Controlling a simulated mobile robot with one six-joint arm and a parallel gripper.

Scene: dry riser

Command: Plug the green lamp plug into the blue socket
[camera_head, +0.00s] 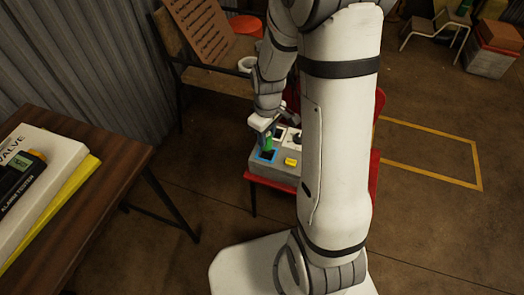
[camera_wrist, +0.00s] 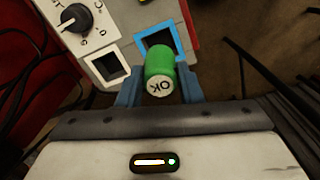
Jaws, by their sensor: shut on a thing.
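The green lamp plug (camera_wrist: 160,68) is a short cylinder with a pale end face marked "OK". It also shows in the head view (camera_head: 268,141), upright or nearly so. My gripper (camera_wrist: 160,88) is shut on it, with one blue-grey finger on each side; in the head view the gripper (camera_head: 266,127) is just above the box. The blue socket (camera_wrist: 142,41) is a blue square frame around a dark opening, partly behind the plug. In the head view the blue socket (camera_head: 258,155) lies just below the plug. I cannot tell whether the plug's hidden lower end touches it.
The grey socket box (camera_head: 272,170) stands on a red chair (camera_head: 369,165). It carries a white-framed socket (camera_wrist: 94,60), a black knob (camera_wrist: 76,18) and a yellow part (camera_head: 291,161). A wooden table (camera_head: 105,190) stands at left, a bench (camera_head: 205,80) behind.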

